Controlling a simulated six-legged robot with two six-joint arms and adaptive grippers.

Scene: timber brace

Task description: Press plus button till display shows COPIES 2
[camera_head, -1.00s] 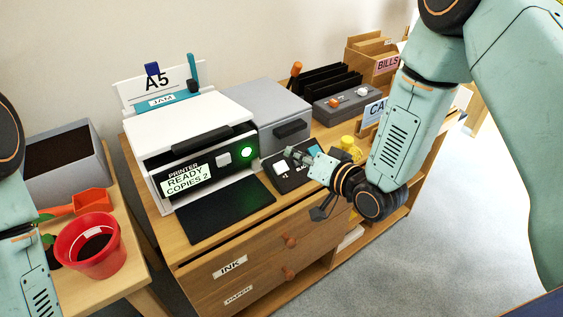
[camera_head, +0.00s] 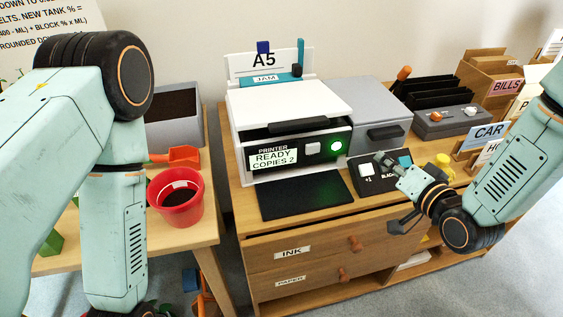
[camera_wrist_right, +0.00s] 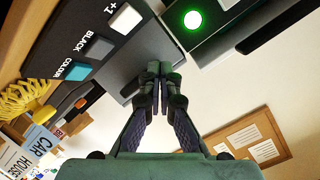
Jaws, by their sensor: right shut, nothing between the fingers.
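The printer (camera_head: 290,112) is white with a black front. Its lit display (camera_head: 273,159) reads READY COPIES 2. The black button panel (camera_head: 372,184) lies on the cabinet to the right of the printer. It has a white button marked +1 (camera_head: 367,170), which also shows in the right wrist view (camera_wrist_right: 125,18), with grey BLACK and teal COLOUR buttons beside it. My right gripper (camera_head: 384,160) is shut and empty. Its fingertips (camera_wrist_right: 159,70) are near the panel, apart from the +1 button. My left arm is at the left; its gripper is out of frame.
A green light (camera_head: 337,146) glows on the printer front. A black tray (camera_head: 305,196) lies before it. A grey unit (camera_head: 368,112) stands beside it. A red pot (camera_head: 177,203) is on the left table. A yellow coiled item (camera_head: 444,164) and paper sorters are at the right.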

